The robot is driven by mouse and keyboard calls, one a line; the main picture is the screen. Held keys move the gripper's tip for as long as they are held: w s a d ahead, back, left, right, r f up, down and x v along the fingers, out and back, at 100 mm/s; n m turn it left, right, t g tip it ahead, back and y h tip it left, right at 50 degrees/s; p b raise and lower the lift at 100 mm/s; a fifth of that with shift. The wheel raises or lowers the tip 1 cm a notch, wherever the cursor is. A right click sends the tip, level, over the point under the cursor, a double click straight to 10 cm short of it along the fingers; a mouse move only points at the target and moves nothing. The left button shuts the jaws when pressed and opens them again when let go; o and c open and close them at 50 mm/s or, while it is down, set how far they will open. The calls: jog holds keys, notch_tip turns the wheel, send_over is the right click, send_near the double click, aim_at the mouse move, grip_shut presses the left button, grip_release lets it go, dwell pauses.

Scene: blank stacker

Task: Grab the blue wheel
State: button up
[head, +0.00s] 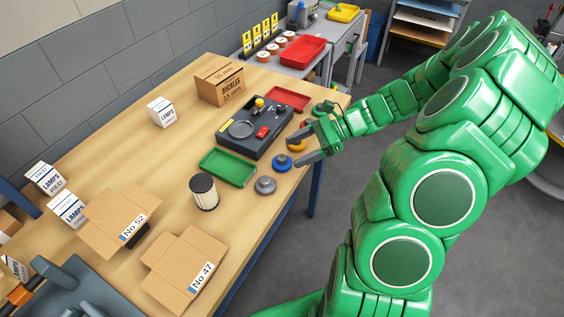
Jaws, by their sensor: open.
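The blue wheel (282,162) lies flat on the wooden table near its right edge. A grey wheel (265,185) lies in front of it. A yellow wheel (296,147) lies behind it, partly hidden by my gripper. A bit of red (304,123) shows further back beside the gripper. My green arm reaches in from the right. My gripper (296,151) is open, with its grey fingers pointing left over the table edge. One fingertip is close to the right side of the blue wheel. I cannot tell whether they touch. Nothing is seen held.
A dark device (248,143) with a round plate stands behind the wheels. A green tray (228,167), a red tray (287,98) and a black-and-white canister (203,192) stand nearby. Open cartons (185,262) fill the front. The table's middle left is clear.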

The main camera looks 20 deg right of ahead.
aim_at(287, 157)
jog(key=d+f+m, duration=0.1)
jog(key=w+d+f+m+t, duration=0.1)
jog(key=shift+w+d+f+y, duration=0.15)
jog(key=shift+w+d+y, duration=0.05)
jog(key=shift+d+y, duration=0.15)
jog(key=shift+x, duration=3.9)
jog(key=shift+s+d+f, duration=0.1)
jog(key=c, duration=0.8)
